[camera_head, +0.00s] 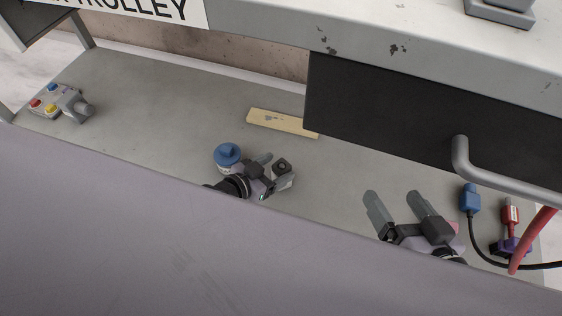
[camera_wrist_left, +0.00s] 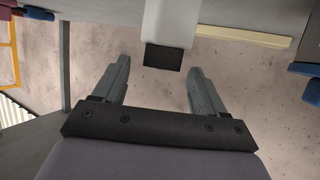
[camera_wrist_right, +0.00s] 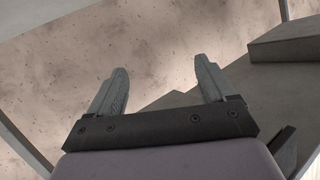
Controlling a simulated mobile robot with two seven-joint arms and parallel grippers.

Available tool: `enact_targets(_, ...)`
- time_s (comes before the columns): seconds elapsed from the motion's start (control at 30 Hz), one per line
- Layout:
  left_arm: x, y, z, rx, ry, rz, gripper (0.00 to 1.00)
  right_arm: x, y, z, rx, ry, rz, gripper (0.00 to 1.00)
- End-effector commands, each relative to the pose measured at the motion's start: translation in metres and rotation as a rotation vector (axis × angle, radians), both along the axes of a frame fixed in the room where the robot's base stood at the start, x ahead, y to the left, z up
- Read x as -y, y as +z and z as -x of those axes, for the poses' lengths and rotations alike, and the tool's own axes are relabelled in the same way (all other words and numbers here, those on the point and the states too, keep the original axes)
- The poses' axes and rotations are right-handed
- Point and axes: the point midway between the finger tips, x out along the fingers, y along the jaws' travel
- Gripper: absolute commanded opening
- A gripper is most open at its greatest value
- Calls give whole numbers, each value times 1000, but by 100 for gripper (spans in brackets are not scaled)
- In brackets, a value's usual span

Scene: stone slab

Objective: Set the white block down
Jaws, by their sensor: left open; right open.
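The white block (camera_head: 281,181) stands on the grey shelf (camera_head: 160,120), with a dark square end facing up in the head view. In the left wrist view the block (camera_wrist_left: 168,22) is pale with a black end and lies ahead of the space between the fingertips. My left gripper (camera_head: 275,172) is open beside the block, its fingers apart; I cannot tell whether either touches it. My right gripper (camera_head: 393,195) is open and empty over the right part of the shelf, away from the block.
A blue-topped round thing (camera_head: 228,155) stands just left of my left gripper. A pale wooden strip (camera_head: 282,123) lies behind. A button box (camera_head: 58,103) is at far left. A black panel (camera_head: 400,120) with a grey handle overhangs the right. Blue and red connectors with cables (camera_head: 470,200) lie at right.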

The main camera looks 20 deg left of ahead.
Motion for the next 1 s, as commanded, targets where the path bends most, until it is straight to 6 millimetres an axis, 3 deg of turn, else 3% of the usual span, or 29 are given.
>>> enact_targets(0.17, -18, 19, 34, -4, -1, -3, 72, -10, 9, -2, -64, 17, -52, 83)
enact_targets(0.4, -35, 33, 65, -2, 1, -1, 72, -3, 8, 1, -78, 0, -8, 83)
enact_targets(0.6, -40, 36, 75, 0, 1, 0, 72, 1, 8, 1, -74, -9, 17, 83)
enact_targets(1.0, -40, 36, 75, 0, 0, 1, 72, 2, 7, 1, -72, -10, 20, 83)
